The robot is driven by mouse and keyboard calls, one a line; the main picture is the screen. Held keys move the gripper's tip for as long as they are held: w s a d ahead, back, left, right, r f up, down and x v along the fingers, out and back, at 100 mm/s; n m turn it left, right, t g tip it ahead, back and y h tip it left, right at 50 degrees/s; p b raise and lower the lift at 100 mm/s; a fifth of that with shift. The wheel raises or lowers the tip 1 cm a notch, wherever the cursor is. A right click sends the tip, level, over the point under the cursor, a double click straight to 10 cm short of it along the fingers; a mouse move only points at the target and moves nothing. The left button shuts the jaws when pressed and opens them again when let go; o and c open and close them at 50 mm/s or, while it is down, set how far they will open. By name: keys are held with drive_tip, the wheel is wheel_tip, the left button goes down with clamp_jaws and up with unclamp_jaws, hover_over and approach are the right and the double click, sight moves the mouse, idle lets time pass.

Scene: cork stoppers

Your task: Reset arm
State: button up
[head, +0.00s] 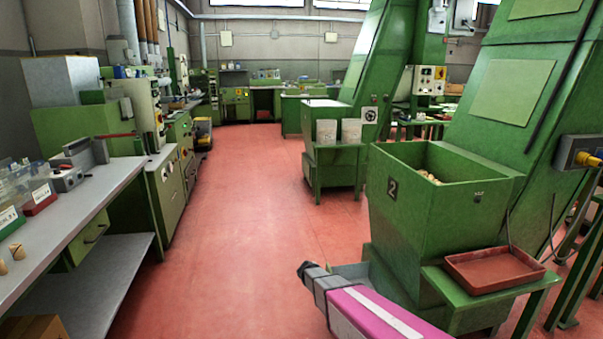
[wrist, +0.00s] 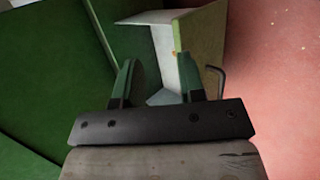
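My gripper (wrist: 153,72) shows in the wrist view with its two fingers apart and nothing visible between them. A pale, yellowish-edged panel (wrist: 185,45) stands just beyond the fingers, with green metal to the left and red floor to the right. In the head view my magenta and grey arm (head: 365,315) reaches in from the bottom edge, in front of the green hopper marked 2 (head: 420,215). My fingers cannot be made out in the head view. Cork-coloured pieces (head: 432,179) show inside the hopper.
A red tray (head: 492,270) sits on a green stand right of the hopper. A long grey workbench (head: 85,205) with stoppers and boxes runs along the left. The red floor (head: 235,200) between is clear. A second green machine (head: 335,165) stands farther back.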

drive_tip(key=s+d+r+m+t+y, duration=0.1)
drive_tip(key=s+d+r+y, duration=0.3)
drive_tip(key=s+r+y, duration=0.5)
drive_tip(key=s+r, duration=0.7)
drive_tip(key=r, duration=0.2)
drive_tip(key=shift+s+d, duration=0.2)
